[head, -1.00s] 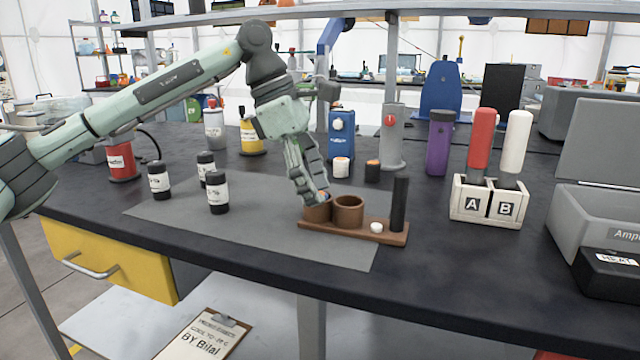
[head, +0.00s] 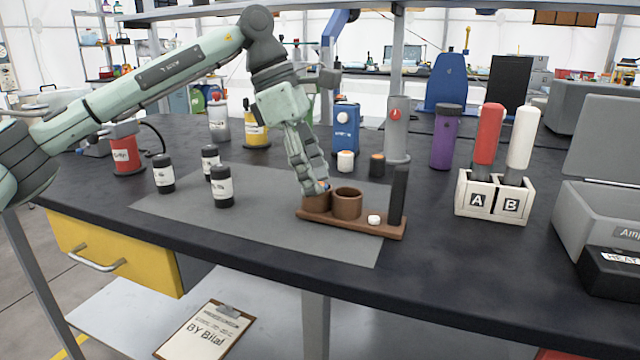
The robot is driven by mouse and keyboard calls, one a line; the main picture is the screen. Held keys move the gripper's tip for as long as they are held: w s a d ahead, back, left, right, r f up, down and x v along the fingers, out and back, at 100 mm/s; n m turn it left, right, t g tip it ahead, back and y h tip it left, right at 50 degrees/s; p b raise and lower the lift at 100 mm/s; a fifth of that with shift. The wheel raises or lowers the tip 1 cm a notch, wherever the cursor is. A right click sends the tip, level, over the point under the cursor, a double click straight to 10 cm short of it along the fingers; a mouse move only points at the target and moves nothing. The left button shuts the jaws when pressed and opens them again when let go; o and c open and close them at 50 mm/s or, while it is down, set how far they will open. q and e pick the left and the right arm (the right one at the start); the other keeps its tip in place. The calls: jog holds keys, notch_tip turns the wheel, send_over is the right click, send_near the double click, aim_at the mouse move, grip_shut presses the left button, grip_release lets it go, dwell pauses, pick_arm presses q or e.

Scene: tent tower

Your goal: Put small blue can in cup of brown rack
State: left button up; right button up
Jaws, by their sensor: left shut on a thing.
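The brown rack (head: 372,228) lies on the grey mat, with two round cups side by side, a black post and a small white piece at its right end. My left gripper (head: 318,188) points down at the rack's left cup (head: 315,202). It is shut on the small blue can, of which only a little blue and orange shows between the fingertips. The can is at the mouth of the left cup; how deep it sits is hidden. The right cup (head: 347,205) looks empty. My right gripper is not in view.
Several black jars with white labels, one of them the front jar (head: 222,187), stand on the mat (head: 260,235) to the left. A blue box (head: 345,130), grey device (head: 397,130) and purple bottle (head: 445,140) stand behind. A white A/B holder (head: 493,200) is at right.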

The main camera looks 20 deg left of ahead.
pick_arm(q)
jog(key=v, duration=1.1)
jog(key=shift+r, duration=0.25)
dwell(0.8)
